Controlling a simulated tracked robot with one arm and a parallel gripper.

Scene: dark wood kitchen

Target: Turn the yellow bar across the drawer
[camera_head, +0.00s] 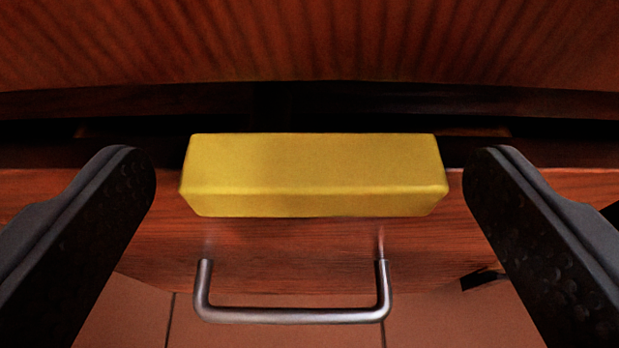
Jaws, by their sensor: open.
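The yellow bar (314,170) is a long rectangular block. It lies with its long side running left to right in the picture, at the top edge of the wooden drawer front (290,250). My gripper (310,168) is open, with one dark finger to the left of the bar and one to the right. A small gap shows between each fingertip and the bar's ends. The metal drawer handle (292,316) sticks out below the bar. What the bar rests on is mostly hidden beneath it.
A wooden countertop (310,40) spans the top of the view. A dark gap (330,105) lies between it and the drawer front. Reddish floor tiles (270,335) show below, with free room there. A small dark piece (482,279) sits at the drawer's lower right.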

